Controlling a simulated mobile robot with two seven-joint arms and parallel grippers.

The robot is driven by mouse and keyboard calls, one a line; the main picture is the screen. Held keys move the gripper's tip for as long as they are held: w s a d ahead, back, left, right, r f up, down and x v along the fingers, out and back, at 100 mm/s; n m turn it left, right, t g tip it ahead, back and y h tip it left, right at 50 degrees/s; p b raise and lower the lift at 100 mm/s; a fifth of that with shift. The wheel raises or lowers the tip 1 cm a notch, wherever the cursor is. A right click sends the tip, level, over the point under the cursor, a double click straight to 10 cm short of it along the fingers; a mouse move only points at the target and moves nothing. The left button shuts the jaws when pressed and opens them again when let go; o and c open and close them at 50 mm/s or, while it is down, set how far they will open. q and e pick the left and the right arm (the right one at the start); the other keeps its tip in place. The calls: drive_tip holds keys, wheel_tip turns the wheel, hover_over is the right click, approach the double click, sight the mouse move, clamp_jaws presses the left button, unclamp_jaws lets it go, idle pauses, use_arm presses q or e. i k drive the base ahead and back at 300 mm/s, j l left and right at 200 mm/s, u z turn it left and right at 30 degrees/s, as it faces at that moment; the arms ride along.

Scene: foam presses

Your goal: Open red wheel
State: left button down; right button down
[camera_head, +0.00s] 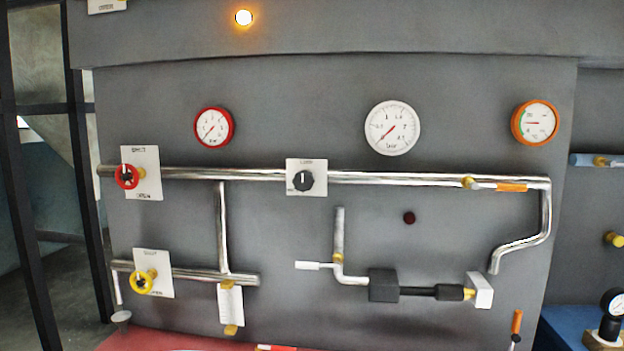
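The red wheel (127,176) is a small round handwheel with a white pointer mark. It sits in front of a white label plate (148,160) at the left end of the upper pipe. The label's small print is too blurred to read with certainty. Neither of my grippers shows in the head view, so nothing is seen touching the wheel.
A yellow wheel (142,282) sits below the red one on the lower pipe (195,273). A black knob (303,180) is on the upper pipe (250,175). Gauges line the grey panel (290,110). A lit orange lamp (243,17) is above.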

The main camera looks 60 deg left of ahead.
sight(126, 177)
drive_tip(key=u, duration=2.95)
